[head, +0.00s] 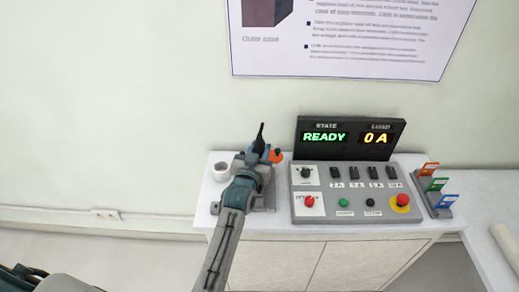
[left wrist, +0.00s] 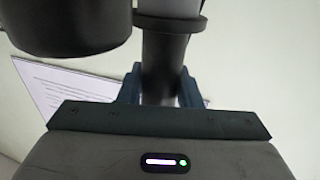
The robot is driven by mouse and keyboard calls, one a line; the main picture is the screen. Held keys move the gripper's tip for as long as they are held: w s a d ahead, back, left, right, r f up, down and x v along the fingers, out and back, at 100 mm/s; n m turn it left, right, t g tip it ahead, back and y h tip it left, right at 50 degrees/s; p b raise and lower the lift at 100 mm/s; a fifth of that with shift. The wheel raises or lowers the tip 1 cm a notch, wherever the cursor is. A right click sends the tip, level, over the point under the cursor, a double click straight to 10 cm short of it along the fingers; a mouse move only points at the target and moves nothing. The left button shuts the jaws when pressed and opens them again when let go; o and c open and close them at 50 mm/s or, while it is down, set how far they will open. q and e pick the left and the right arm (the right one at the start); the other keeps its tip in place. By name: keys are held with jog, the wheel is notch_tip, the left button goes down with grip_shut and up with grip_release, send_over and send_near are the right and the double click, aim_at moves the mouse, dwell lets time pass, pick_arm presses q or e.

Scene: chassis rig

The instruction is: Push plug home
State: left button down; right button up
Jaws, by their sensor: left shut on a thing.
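My left gripper (head: 262,157) is over the left part of the white bench, at a grey unit (head: 262,204) largely hidden by my arm. It is shut on the plug, whose dark, tapered end (head: 261,138) sticks up above the jaws. In the left wrist view, the blue fingers (left wrist: 160,88) close on both sides of a grey cylindrical body (left wrist: 160,50) with a dark collar. An orange part (head: 276,155) shows just right of the gripper. The socket and the plug's front end are hidden, so I cannot tell how far it is seated. My right gripper is out of view.
A control panel (head: 350,210) stands to the right, its display (head: 350,138) reading READY and 0 A. A white cup-like ring (head: 221,172) is at left. Coloured tags (head: 437,184) stand in a rack at right. A poster (head: 345,40) hangs behind.

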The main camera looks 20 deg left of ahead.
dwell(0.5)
pick_arm(q)
jog(key=shift+p, duration=0.35)
dwell(0.6)
jog(key=shift+f+b, duration=0.4)
jog(key=shift+f+b, duration=0.4)
jog(key=shift+f, duration=0.25)
jog(key=shift+f+b, duration=0.8)
jog(key=shift+f, duration=0.35)
jog(key=c, duration=1.1)
grip_release()
jog(key=shift+s, duration=0.1)
jog(key=shift+o, duration=0.8)
jog(key=shift+f, duration=0.1)
